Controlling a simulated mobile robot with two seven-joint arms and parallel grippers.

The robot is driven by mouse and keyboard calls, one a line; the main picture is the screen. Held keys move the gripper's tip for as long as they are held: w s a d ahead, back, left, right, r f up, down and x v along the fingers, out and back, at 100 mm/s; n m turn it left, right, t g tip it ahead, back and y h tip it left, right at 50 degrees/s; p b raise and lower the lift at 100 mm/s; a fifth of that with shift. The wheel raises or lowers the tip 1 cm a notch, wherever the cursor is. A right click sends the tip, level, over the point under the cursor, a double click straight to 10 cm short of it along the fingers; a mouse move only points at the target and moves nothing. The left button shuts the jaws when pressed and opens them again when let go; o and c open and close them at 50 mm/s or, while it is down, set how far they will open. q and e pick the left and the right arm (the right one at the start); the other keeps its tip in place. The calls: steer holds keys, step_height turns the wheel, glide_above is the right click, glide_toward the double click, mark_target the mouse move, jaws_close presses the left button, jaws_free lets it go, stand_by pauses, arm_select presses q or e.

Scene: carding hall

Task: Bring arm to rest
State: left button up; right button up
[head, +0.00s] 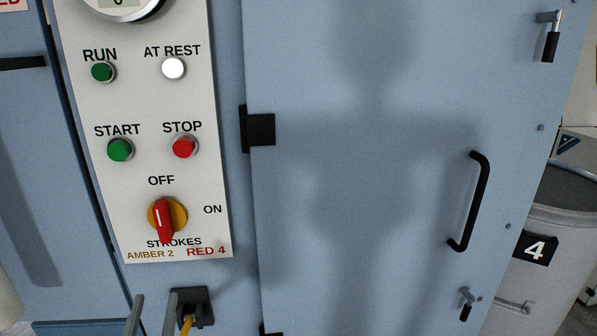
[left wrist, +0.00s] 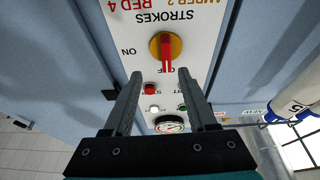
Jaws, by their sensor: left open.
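My left gripper (head: 152,308) shows only as two finger ends at the bottom edge of the head view, below the control panel (head: 150,110). In the left wrist view the same gripper (left wrist: 160,74) is open and empty, its fingers pointing toward the panel. The rotary switch (head: 166,216), yellow with a red handle, has its handle roughly upright, in line with OFF. It also shows beyond the fingertips in the left wrist view (left wrist: 167,48), apart from them. My right gripper is in neither view.
The panel has a green START button (head: 120,150), a red STOP button (head: 184,147), a dark green RUN lamp (head: 102,72) and a white AT REST lamp (head: 173,69). To the right is a closed blue door with a black handle (head: 474,200). A grey can marked 4 (head: 565,215) stands beyond.

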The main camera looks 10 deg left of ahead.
arm_select(q)
steer(key=s+d+f+m+g+h, duration=0.25)
steer(key=d+f+g+h, duration=0.25)
steer(key=d+f+g, duration=0.4)
steer(key=s+d+f+m+g, duration=0.1)
steer(key=s+f+g, duration=0.35)
steer(key=s, duration=0.35)
steer(key=s+d+f+m+g, duration=0.1)
steer(key=s+d+f+g, duration=0.15)
steer(key=s+g, duration=0.35)
steer(key=s+a+f+b, duration=0.1)
steer(key=s+f+b, duration=0.15)
steer(key=f, duration=1.25)
steer(key=s+f+b, duration=0.2)
steer(key=f+b, duration=0.2)
steer(key=f, duration=1)
steer(key=s+a+f+b, duration=0.1)
steer(key=s+f+b, duration=0.1)
steer(key=s+f, duration=0.5)
steer(key=s+a+f+b, duration=0.1)
steer(key=s+f+b, duration=0.2)
steer(key=s+f, duration=0.4)
step_height(320, 180, down, 5)
steer(key=shift+s+a+r+g+b, duration=0.15)
steer(key=shift+a+r+g+b, duration=0.05)
steer(key=shift+a+g+b, duration=0.2)
steer(key=shift+m, duration=0.25)
